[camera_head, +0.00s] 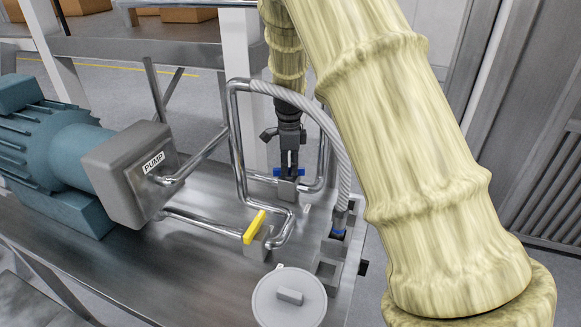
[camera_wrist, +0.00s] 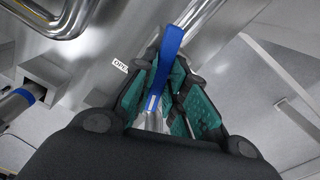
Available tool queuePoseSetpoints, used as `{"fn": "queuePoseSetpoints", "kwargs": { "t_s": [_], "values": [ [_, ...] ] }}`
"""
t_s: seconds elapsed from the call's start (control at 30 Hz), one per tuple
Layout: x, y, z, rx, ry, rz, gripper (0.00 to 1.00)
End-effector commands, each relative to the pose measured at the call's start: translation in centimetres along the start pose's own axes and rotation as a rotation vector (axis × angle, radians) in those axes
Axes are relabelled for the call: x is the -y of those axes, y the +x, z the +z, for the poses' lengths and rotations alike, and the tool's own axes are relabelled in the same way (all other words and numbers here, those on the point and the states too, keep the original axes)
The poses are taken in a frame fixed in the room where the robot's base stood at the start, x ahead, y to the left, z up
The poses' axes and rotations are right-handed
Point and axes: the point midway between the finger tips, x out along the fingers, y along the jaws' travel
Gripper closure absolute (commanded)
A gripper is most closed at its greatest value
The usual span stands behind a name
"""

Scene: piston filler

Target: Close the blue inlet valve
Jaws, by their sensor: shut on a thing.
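The blue inlet valve has a blue lever handle (camera_wrist: 167,62) on a small grey valve body (camera_head: 287,191); in the head view the handle (camera_head: 279,172) shows partly behind my fingers. My gripper (camera_head: 289,168) points down at it from above. In the wrist view, the green-padded fingers (camera_wrist: 172,100) are closed around the near part of the blue handle, whose far end sticks out beyond them. A label that seems to read "OPEN" (camera_wrist: 120,66) lies on the metal surface beside the handle. Part of the valve body is hidden by my fingers.
A yellow-handled valve (camera_head: 254,227) stands nearer on the metal table. Steel pipes (camera_head: 238,140) and a grey hose (camera_head: 325,122) arch close around my gripper. A teal pump motor (camera_head: 75,150) is at left, a round grey lid (camera_head: 289,300) in front.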

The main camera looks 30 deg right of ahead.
Motion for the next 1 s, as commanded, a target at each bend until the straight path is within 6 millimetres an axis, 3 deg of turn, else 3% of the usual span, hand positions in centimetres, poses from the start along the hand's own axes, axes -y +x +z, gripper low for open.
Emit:
{"fn": "queuePoseSetpoints", "kwargs": {
  "t_s": [1.0],
  "values": [
    [-0.09,0.16,0.11,0.002,-0.943,0.001,1.0]
  ]
}}
